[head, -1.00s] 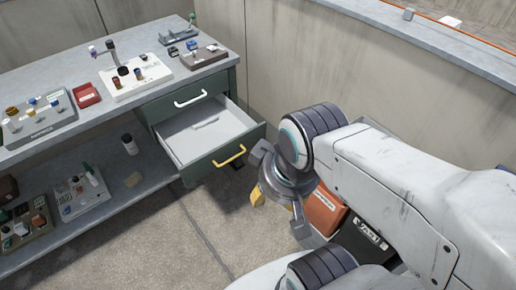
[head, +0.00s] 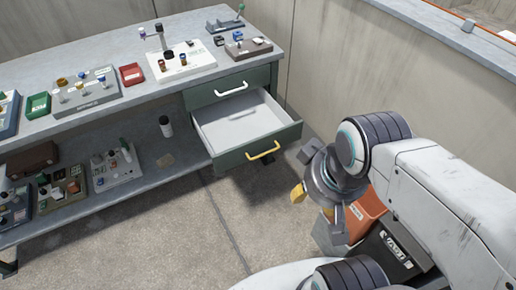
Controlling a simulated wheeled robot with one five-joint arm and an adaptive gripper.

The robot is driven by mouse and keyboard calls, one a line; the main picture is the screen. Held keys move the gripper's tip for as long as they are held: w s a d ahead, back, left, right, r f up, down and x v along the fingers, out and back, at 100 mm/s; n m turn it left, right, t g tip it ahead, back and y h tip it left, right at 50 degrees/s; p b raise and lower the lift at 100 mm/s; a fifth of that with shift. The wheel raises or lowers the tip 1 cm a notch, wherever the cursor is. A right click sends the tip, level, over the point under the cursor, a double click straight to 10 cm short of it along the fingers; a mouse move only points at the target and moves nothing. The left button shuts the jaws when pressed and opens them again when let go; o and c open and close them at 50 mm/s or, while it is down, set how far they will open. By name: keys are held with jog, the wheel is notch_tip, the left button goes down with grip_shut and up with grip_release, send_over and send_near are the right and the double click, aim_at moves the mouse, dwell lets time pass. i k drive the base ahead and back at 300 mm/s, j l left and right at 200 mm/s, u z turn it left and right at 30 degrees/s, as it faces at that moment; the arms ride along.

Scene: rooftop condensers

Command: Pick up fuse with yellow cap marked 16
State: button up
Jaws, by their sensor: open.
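The grey fuse tray (head: 88,98) sits on the workbench top at the left and holds several small fuses with coloured caps. The cap markings are too small to read, so I cannot tell which is 16. My gripper (head: 318,208) is open and empty, pointing down over the floor to the right of the bench, well apart from the fuses.
An open drawer (head: 245,150) with a yellow handle juts out from the bench's right end. A red tray (head: 131,75), a green tray (head: 38,105) and a white board (head: 190,68) share the bench top. The lower shelf holds more trays.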

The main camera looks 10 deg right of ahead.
aim_at(80, 85)
jog(key=i+j+u, duration=0.1)
jog(key=j+u, duration=0.3)
jog(key=i+j+u, duration=0.15)
jog(key=u, duration=0.25)
jog(key=i+j+u, duration=0.1)
jog(key=i+u, duration=0.15)
jog(key=u, duration=0.2)
jog(key=i+u, duration=0.3)
jog(key=u, duration=0.15)
jog(key=i+l+u, duration=0.15)
jog(key=u, duration=0.3)
jog(key=i+l+u, duration=0.2)
jog(key=i+u, duration=0.25)
jog(key=i+l+u, duration=0.1)
jog(key=l+u, duration=1.3)
